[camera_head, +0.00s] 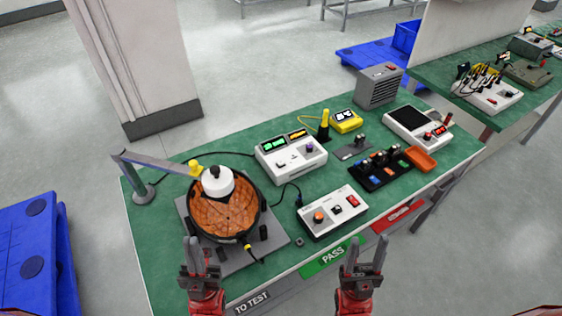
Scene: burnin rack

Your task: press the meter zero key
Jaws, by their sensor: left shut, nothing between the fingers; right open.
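A white bench instrument (290,158) with green and amber displays stands on the green bench (165,262). It has a dark purple knob and small keys on its front; their labels are too small to read. A yellow handheld meter (346,121) with a dark display sits behind it to the right. I cannot tell which key is the zero key. My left gripper (201,242) is shut and empty over the bench's front edge, below the copper-wound motor part. My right gripper (361,246) is open and empty in front of the bench edge. Neither touches an instrument.
The copper-wound stator (222,216) sits on a grey plate under a swing arm (158,162). A white box (332,212) with an orange knob and red switch stands at the front. A black tray (380,172), orange bin (420,159) and grey heater-like box (379,88) stand right.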

